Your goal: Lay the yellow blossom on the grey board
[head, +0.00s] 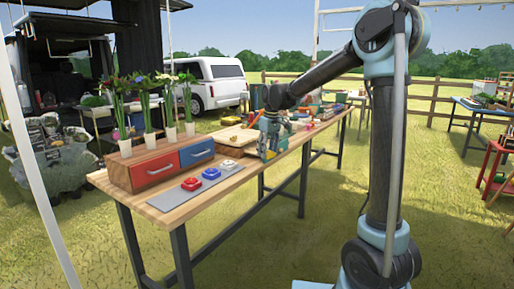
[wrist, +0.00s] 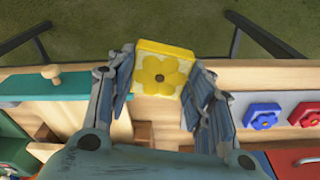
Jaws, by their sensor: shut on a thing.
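The yellow blossom (wrist: 160,72) is a square tile with a yellow flower on a pale ground. My gripper (wrist: 160,85) is shut on it, one finger at each side, in the wrist view. In the head view my gripper (head: 270,122) is over the table beyond the grey board, and I cannot make out the blossom clearly there. The grey board (head: 168,201) lies at the table's near end. The blue and red ones also show right of my gripper in the wrist view.
A wooden drawer box (head: 124,177) with red and blue fronts stands beside the board, with several potted flowers on top. A pale wooden board (head: 230,137) lies farther along the table. A teal piece with a wooden knob (wrist: 54,75) is left of my gripper.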

